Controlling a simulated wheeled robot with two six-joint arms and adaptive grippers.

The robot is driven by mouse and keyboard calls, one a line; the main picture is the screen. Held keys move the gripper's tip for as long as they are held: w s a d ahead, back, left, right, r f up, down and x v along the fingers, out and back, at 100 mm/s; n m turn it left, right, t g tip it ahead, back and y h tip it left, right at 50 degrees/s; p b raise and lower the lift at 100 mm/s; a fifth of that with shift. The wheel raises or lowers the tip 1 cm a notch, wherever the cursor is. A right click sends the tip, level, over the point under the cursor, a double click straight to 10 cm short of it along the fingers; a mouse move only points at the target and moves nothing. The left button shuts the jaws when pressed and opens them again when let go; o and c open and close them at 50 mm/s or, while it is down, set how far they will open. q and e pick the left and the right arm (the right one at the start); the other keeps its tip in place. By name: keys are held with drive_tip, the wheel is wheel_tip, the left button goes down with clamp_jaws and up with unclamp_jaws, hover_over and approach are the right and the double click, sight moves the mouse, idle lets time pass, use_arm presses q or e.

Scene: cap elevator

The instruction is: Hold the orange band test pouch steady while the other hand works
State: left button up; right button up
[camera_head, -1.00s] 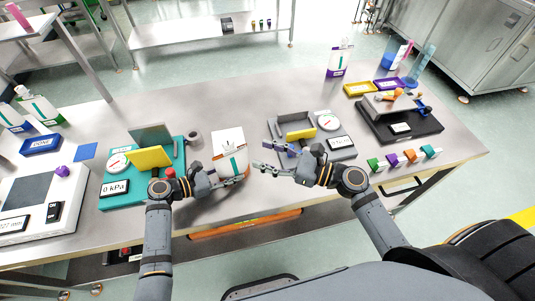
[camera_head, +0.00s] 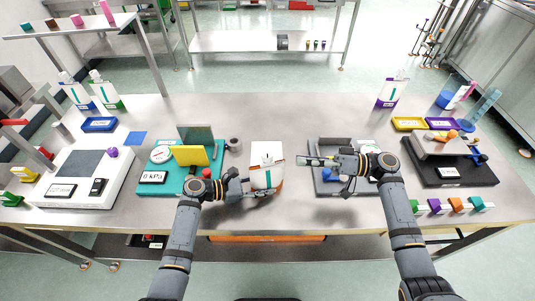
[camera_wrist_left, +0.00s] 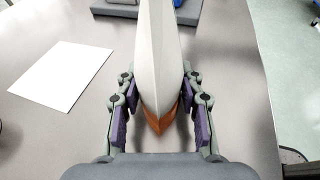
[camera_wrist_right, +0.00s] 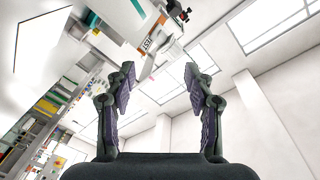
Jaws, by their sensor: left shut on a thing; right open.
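The white test pouch (camera_head: 267,179) with an orange band stands near the front middle of the table in the head view. My left gripper (camera_head: 272,191) is shut on its lower part. In the left wrist view the pouch (camera_wrist_left: 159,60) appears edge-on between the purple finger pads (camera_wrist_left: 158,120), its orange end toward the palm. My right gripper (camera_head: 303,161) is open and empty, just right of the pouch in the head view. In the right wrist view its fingers (camera_wrist_right: 160,88) are spread apart, and a white labelled object, probably the pouch (camera_wrist_right: 125,15), shows beyond them.
A teal pressure station (camera_head: 150,188) with a yellow plate stands left of the pouch. A grey station (camera_head: 325,185) lies partly hidden under my right arm. A black-based device (camera_head: 450,172) and coloured clips (camera_head: 456,204) are farther right. The table behind the pouch is clear.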

sight(267, 153)
drive_tip(key=a+n+g, duration=0.1)
drive_tip(key=a+n, duration=0.2)
drive_tip(key=a+r+n+g, duration=0.1)
drive_tip(key=a+n, duration=0.3)
drive_tip(key=a+r+n+g, duration=0.1)
drive_tip(key=a+n, duration=0.3)
drive_tip(key=shift+w+y, duration=0.25)
drive_tip(key=shift+y, duration=0.05)
drive_tip(key=shift+d, duration=0.1)
clamp_jaws()
